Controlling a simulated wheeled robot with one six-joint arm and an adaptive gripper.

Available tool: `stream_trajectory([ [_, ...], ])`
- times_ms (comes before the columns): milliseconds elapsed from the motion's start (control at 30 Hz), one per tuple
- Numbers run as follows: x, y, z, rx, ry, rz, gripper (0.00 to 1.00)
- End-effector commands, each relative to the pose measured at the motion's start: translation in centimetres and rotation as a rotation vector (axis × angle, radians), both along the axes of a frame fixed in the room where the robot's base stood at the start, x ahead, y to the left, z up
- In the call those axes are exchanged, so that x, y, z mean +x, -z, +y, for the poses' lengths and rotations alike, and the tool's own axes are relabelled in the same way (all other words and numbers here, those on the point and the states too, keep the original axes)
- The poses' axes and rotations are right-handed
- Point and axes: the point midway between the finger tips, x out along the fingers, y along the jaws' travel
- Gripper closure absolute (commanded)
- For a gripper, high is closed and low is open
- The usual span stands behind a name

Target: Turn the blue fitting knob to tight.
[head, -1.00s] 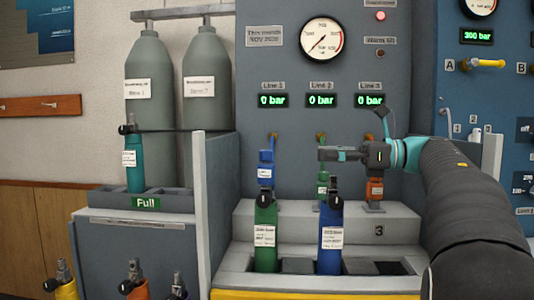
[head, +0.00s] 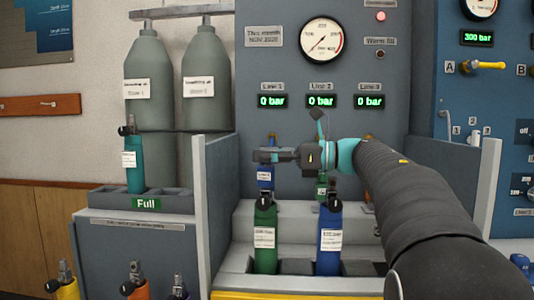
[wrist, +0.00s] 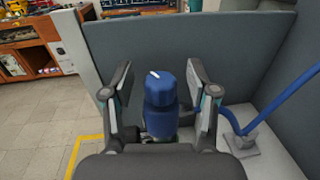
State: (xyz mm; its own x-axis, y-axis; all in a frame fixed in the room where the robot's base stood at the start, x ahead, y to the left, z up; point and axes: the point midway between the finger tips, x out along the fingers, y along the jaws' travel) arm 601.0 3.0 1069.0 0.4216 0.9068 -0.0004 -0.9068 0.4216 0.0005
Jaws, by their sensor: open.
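The blue fitting (head: 265,177) stands under the Line 1 readout, behind the green cylinder, and my gripper (head: 262,155) covers its top. In the wrist view the blue knob (wrist: 160,92) stands upright between the jaws of my gripper (wrist: 158,72). A white mark on the knob's top points toward the upper left. The jaws are open, one on each side, with a visible gap to the knob on both sides. The blue hose (wrist: 282,100) runs down to a grey foot right of the knob.
A green cylinder (head: 265,235) and a blue cylinder (head: 330,238) stand in the front rack. A grey side wall (head: 215,200) rises left of them. The Line 1 readout (head: 272,101) shows 0 bar. My arm hides most of the Line 3 area.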

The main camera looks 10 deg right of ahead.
Motion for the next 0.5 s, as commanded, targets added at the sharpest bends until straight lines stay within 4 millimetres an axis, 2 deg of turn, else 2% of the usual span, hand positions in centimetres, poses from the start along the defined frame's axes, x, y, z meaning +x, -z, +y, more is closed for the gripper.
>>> stream_trajectory([
  [267, 0.04, 0.0, 0.1, 0.0, 0.0, 0.0, 0.41],
  [500, 0.03, -0.01, 0.09, 0.0, 0.0, 0.0, 1.0],
])
